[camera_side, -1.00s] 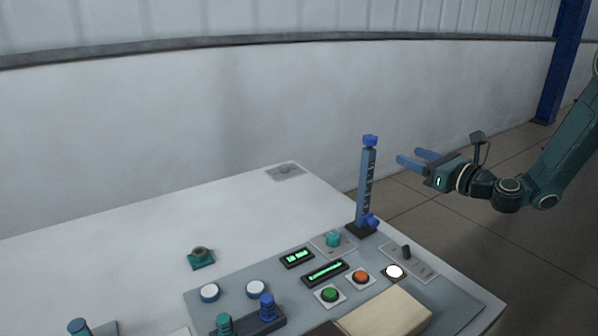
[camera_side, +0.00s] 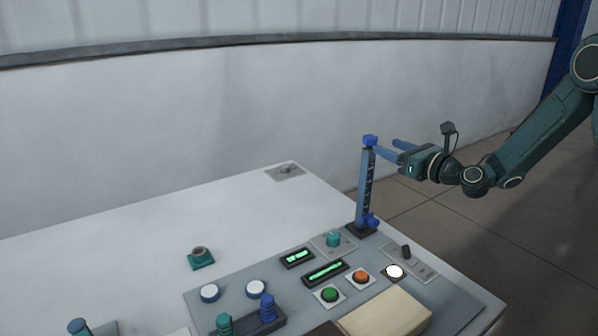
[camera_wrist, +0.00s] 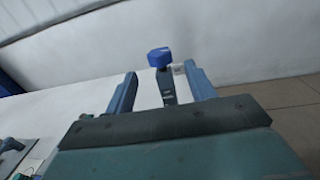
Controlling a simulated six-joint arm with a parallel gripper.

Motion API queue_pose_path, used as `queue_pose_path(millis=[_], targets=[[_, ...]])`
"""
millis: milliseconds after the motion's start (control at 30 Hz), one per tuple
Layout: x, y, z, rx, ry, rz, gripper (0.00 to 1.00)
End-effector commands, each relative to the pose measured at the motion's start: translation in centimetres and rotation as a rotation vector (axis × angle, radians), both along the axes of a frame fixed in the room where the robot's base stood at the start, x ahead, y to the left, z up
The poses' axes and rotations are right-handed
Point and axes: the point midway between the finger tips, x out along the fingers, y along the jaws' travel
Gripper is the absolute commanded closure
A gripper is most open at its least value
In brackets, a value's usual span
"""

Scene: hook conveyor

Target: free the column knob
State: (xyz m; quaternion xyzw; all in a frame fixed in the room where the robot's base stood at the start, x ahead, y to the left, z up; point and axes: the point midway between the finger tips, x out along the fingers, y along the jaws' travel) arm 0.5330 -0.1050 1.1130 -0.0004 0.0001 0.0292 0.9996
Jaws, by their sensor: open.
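A slim blue column (camera_side: 366,185) stands upright at the back right of the control panel, with a dark slotted face. A blue knob (camera_side: 370,141) caps its top, and another blue knob (camera_side: 373,222) sits low beside its dark foot. My gripper (camera_side: 387,147) is open and empty, close to the column's top from the right. In the wrist view, the top knob (camera_wrist: 160,57) shows between and slightly beyond my two fingertips (camera_wrist: 160,72), with the column below it. I cannot tell whether a finger touches the column. The low knob is hidden in the wrist view.
The grey panel (camera_side: 228,297) carries a green button (camera_side: 330,294), an orange button (camera_side: 361,277), a small lever (camera_side: 405,251) and lit displays. A beige block (camera_side: 385,313) lies at its front. The white table (camera_side: 120,245) is mostly clear behind the panel.

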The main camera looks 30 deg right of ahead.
Motion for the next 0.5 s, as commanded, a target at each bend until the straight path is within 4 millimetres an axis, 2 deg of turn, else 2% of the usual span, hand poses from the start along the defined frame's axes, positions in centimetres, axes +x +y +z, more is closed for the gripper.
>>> queue_pose_path(millis=[500], targets=[[6.0, 0.4, 0.0, -0.001, -0.001, 0.001, 0.45]])
